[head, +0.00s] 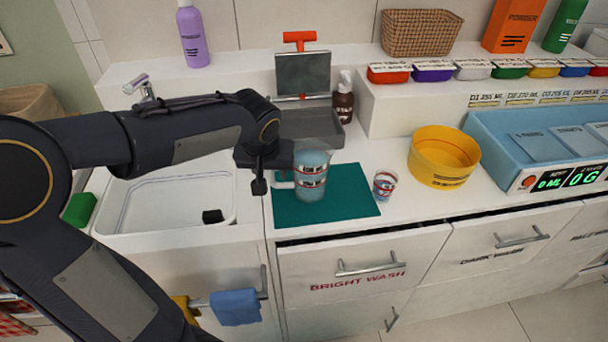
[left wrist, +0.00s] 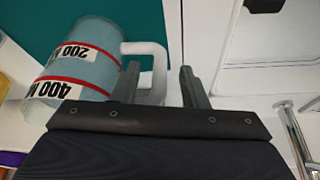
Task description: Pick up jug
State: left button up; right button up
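The jug (head: 312,178) is a translucent blue-grey measuring jug with red bands and white labels, upright on a teal mat (head: 352,190). Its white handle points left, toward my left gripper (head: 262,186). In the left wrist view, the jug (left wrist: 88,62) fills the left side, with its handle (left wrist: 158,70) beside the fingers. There my left gripper (left wrist: 158,85) is open, and the handle's outer bar appears between the two fingertips. I cannot tell how deep it sits or whether a finger touches it. My right gripper is not in view.
A small striped cup (head: 384,185) stands right of the jug, on the mat's edge. A yellow tub (head: 443,160) and a blue scale unit (head: 490,140) are further right. The sink (head: 165,205) is at left. A grey tray (head: 310,128) stands behind the jug.

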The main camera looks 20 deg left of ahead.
pick_arm(q)
jog(key=shift+w+f, duration=0.1)
jog(key=shift+f, duration=0.3)
jog(key=shift+c, duration=0.3)
grip_shut()
jog(key=shift+r, duration=0.2)
jog(key=shift+w+r, duration=0.1)
jog(key=shift+r, duration=0.5)
jog(key=s+d+r, duration=0.9)
jog(key=d+r, duration=0.1)
jog(key=r, duration=0.1)
jog(key=shift+s+d+r+p, duration=0.2)
jog(key=shift+d+r+p, duration=0.05)
jog(key=shift+r+p, duration=0.1)
